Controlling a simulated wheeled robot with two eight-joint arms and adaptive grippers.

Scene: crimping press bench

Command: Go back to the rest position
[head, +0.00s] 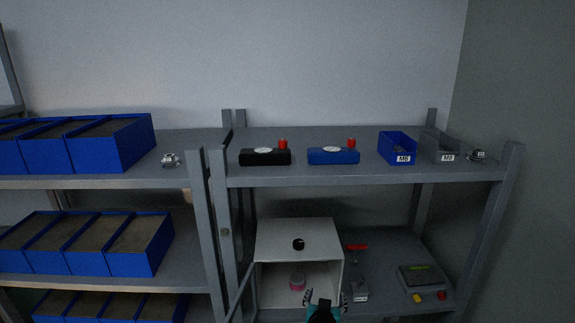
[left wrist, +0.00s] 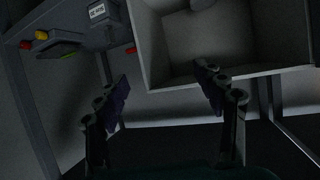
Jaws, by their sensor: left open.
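My left gripper (head: 325,303) shows at the bottom of the head view, in front of the lower shelf near the white open box (head: 300,227). In the left wrist view its two fingers (left wrist: 166,90) are spread wide with nothing between them. The white box (left wrist: 146,45) lies beyond the fingertips in that view, its open side facing the camera. A black round thing (head: 298,244) shows against the top of the box. My right gripper is in neither view.
The upper shelf (head: 290,178) holds a black device (head: 265,157), a blue device (head: 333,156), a blue M6 bin (head: 397,149) and a grey bin (head: 440,149). A scale (head: 422,279) stands lower right. Blue bins (head: 125,145) fill the left rack. Grey posts (head: 490,220) flank the shelves.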

